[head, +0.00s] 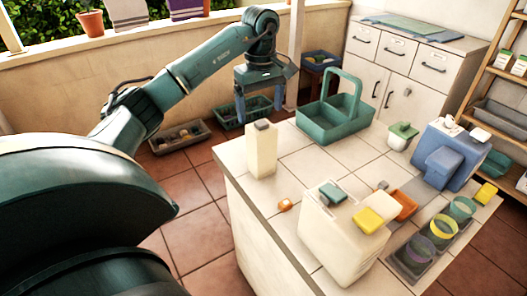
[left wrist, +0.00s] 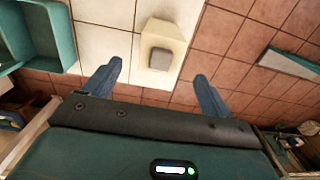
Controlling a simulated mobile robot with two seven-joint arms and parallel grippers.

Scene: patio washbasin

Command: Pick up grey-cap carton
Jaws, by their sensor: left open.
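The grey-cap carton (head: 262,152) is a tall cream box with a grey cap, standing upright near the far left corner of the tiled counter (head: 300,150). In the left wrist view the carton (left wrist: 163,40) is seen from above, ahead of my fingers and roughly centred between them. My left gripper (head: 261,106) is open and empty, beyond the carton and higher than it in the head picture. Its two blue fingers (left wrist: 158,90) point toward the carton and are apart from it. My right gripper is not in view.
A green divided caddy (head: 335,122) stands on the counter right of the carton. A larger cream box (head: 340,240) with a green item and a yellow sponge (head: 368,221) is nearer. A small orange item (head: 285,205) lies between. Trays (head: 180,137) sit on the floor beyond.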

